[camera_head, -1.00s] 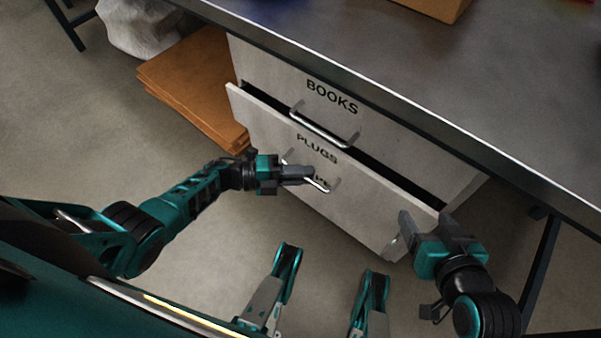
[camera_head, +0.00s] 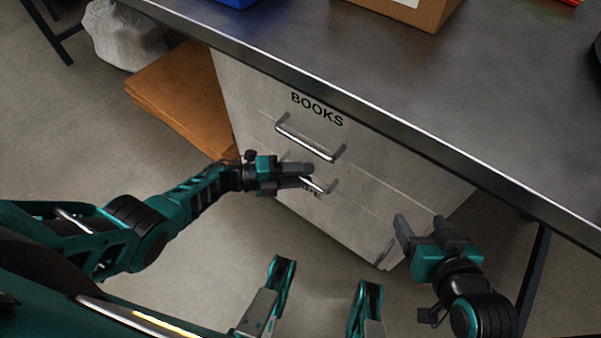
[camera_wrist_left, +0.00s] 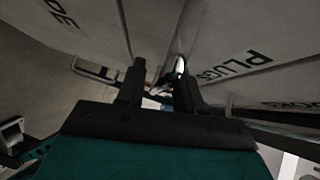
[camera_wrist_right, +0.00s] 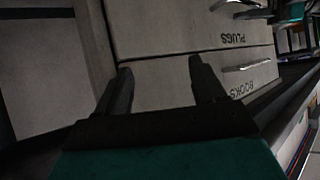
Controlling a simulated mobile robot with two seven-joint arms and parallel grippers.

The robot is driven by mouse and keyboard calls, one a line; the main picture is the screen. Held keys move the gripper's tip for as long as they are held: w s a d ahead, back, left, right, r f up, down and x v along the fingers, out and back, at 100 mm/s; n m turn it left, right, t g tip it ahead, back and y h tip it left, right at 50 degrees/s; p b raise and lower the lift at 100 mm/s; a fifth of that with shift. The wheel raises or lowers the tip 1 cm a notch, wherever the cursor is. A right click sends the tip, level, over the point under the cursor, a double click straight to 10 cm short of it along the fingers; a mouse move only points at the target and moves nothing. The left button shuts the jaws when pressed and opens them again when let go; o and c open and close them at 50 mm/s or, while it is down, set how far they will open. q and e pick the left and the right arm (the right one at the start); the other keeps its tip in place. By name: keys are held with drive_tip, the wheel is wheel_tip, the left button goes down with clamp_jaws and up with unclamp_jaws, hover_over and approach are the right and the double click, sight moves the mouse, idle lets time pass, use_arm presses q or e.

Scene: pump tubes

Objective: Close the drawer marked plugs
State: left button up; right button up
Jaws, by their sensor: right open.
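The plugs drawer (camera_head: 365,205) is the light grey front below the books drawer (camera_head: 375,150). Its front looks flush with the cabinet, with no open gap above it. My left gripper (camera_head: 305,172) is at its metal handle (camera_head: 322,187) and hides the label in the head view. The PLUGS label shows in the left wrist view (camera_wrist_left: 236,65), where the fingers stand somewhat apart by the handle; a firm grip cannot be made out. My right gripper (camera_head: 420,226) is open and empty beside the cabinet's right end. The drawer front also shows in the right wrist view (camera_wrist_right: 150,25).
The grey tabletop (camera_head: 450,90) overhangs the cabinet. A brown box (camera_head: 415,12) stands on it. Flat brown cardboard (camera_head: 180,85) leans at the cabinet's left, with a pale sack (camera_head: 120,35) behind. Floor in front is clear.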

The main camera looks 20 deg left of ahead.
use_arm(q)
drive_tip(key=p+v, duration=0.1)
drive_tip(key=v, duration=1.2)
use_arm(e)
drive_tip(key=shift+s+d+r, duration=0.1)
drive_tip(key=shift+s+d, duration=0.1)
use_arm(q)
drive_tip(key=shift+w, duration=0.1)
use_arm(e)
drive_tip(key=shift+w+r, duration=0.15)
drive_tip(key=shift+r, duration=0.05)
drive_tip(key=shift+r, duration=0.1)
